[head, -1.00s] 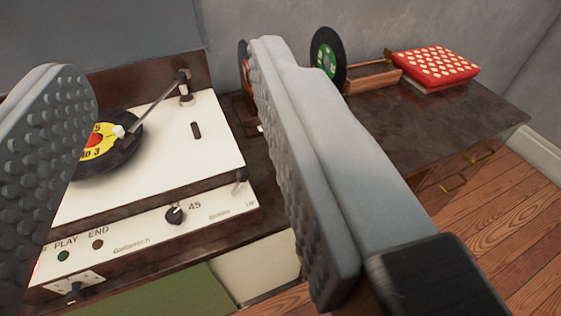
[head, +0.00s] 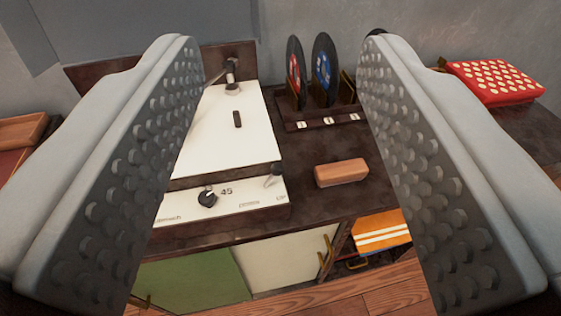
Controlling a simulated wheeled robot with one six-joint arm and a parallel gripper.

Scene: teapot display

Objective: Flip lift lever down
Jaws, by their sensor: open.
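The record player (head: 225,140) has a cream top and front panel and stands left of centre on a dark cabinet. The lift lever (head: 274,175) is a small dark metal lever at the right front corner of the panel, near the "UP" marking; it looks raised. My gripper (head: 278,62) is open and empty, with its two grey studded fingers wide apart. The lever shows between the fingers, apart from both. The left finger hides the player's left part and most of the tonearm (head: 231,75).
A black knob (head: 207,197) marked 45 is left of the lever. A brown block (head: 342,172) lies to the right. Behind it, a rack (head: 325,120) holds upright records (head: 322,68). A red dotted box (head: 497,82) is at the back right. An orange striped item (head: 382,232) sits below.

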